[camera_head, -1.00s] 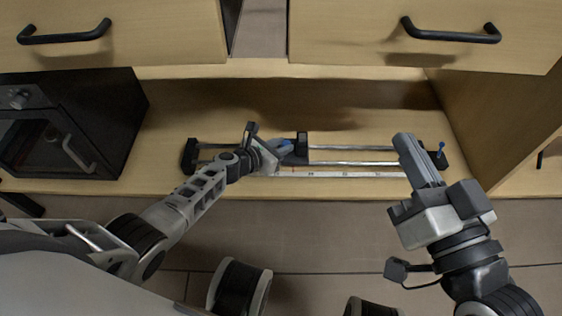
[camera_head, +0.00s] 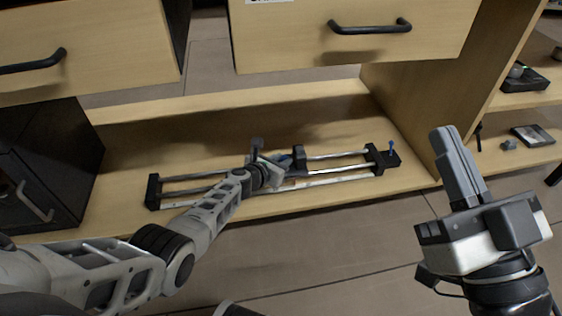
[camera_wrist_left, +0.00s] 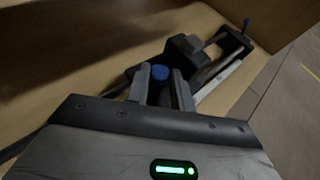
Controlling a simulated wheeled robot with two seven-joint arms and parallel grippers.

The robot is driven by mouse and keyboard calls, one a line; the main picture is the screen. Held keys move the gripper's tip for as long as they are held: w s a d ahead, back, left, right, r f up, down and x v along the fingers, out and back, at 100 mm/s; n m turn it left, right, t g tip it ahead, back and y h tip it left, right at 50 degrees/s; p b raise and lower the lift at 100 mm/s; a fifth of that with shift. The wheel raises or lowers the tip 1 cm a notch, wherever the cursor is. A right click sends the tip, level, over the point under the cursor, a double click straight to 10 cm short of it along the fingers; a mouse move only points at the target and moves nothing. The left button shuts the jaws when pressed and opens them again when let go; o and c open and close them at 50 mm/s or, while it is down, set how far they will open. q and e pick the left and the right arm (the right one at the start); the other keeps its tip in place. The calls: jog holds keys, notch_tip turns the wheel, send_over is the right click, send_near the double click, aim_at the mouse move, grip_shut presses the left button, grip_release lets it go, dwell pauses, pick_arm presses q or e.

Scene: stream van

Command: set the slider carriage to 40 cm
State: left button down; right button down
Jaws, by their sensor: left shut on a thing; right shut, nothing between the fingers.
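The slider lies on the wooden shelf, with two silver rails (camera_head: 335,170) between black end blocks. The dark carriage (camera_head: 299,156) sits right of the middle of the rails; its block (camera_wrist_left: 186,47) also shows in the left wrist view. My left gripper (camera_head: 284,166) is at the carriage's left side. In the left wrist view its fingers (camera_wrist_left: 160,90) are closed around a blue-topped knob (camera_wrist_left: 160,72) on the carriage. A pale scale strip (camera_head: 325,181) runs along the slider's front; its figures are unreadable. My right gripper (camera_head: 448,150) is shut and empty, right of the slider.
A blue-topped lever (camera_head: 391,147) stands at the slider's right end. Drawers with black handles (camera_head: 370,27) overhang the shelf. A black oven-like box (camera_head: 45,170) stands at the left. A wooden upright panel (camera_head: 425,95) bounds the shelf at right.

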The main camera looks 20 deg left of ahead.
aim_at(285, 157)
pick_arm(q)
jog(key=shift+d, duration=0.1)
jog(key=c, duration=1.5)
grip_release()
